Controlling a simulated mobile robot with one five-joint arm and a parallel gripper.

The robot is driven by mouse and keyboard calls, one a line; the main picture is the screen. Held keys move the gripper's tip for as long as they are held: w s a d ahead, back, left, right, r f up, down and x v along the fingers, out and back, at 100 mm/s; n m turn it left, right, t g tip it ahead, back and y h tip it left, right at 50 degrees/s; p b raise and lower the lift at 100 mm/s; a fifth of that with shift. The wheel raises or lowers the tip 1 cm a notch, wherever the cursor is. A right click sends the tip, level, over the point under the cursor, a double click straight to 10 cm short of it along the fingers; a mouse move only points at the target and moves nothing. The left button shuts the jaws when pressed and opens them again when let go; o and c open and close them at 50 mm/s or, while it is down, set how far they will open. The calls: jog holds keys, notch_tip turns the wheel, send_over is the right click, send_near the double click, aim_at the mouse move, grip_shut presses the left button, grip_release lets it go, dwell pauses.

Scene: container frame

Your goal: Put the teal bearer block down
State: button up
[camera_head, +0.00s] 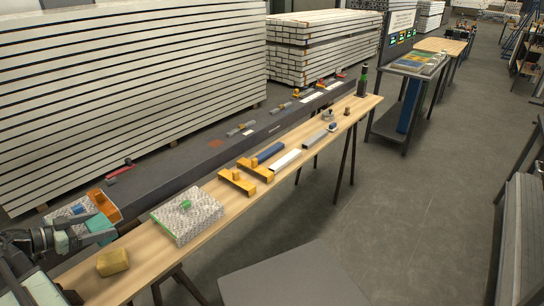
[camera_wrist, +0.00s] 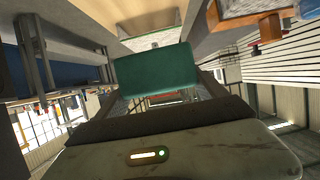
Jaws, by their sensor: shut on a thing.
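The teal bearer block (camera_wrist: 155,72) is held in front of the wrist camera, seen as a flat teal-green face. In the head view the teal block (camera_head: 99,226) shows at the lower left, beside the end of my arm. My gripper (camera_head: 82,234) is shut on it at the near left end of the wooden table (camera_head: 150,243). The block looks close to an orange and grey box (camera_head: 104,203) in the picture. I cannot tell whether it touches anything below. My arm partly hides the spot.
A patterned grey-white box (camera_head: 186,218) stands on the table, with a yellow-brown block (camera_head: 113,262) nearer to me. Orange-yellow pieces (camera_head: 238,181), a blue bar (camera_head: 270,152) and a white bar (camera_head: 286,160) lie farther along. A dark bench (camera_head: 170,169) runs behind the table.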

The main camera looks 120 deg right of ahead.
jog(key=b+x, duration=0.3)
jog(key=x, duration=0.6)
jog(key=shift+a+f, duration=0.2)
jog(key=shift+f, duration=0.1)
jog(key=shift+f, duration=0.1)
